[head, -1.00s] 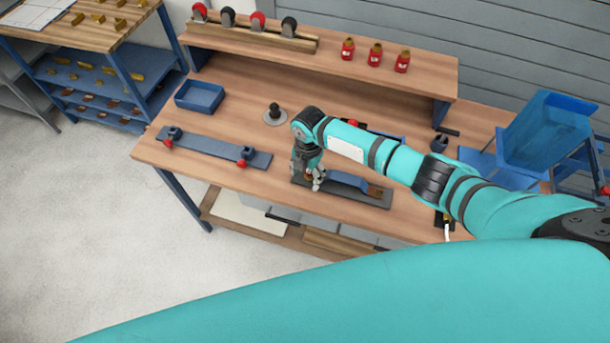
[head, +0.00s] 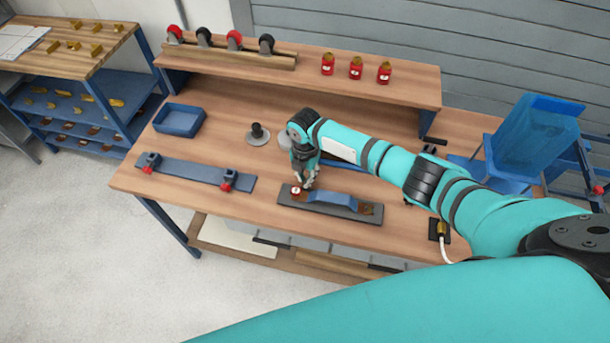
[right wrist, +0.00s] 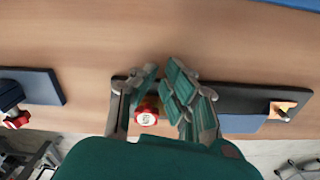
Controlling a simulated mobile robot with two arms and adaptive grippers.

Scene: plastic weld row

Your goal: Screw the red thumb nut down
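The red thumb nut (head: 296,190) with a pale top sits at the left end of the dark fixture plate (head: 331,208) on the bench. A blue bar (head: 333,199) lies along this plate. My right gripper (head: 308,184) is just behind and to the right of the nut in the head view. In the right wrist view its fingers (right wrist: 163,88) are spread, and the red nut (right wrist: 146,117) shows in the gap between them. The fingers look clear of the nut, but their height above it is hard to tell. My left gripper is not in view.
Another plate with red-knobbed clamps (head: 194,171) lies to the left. A blue tray (head: 179,121) and a dark knob on a round base (head: 257,134) stand behind.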

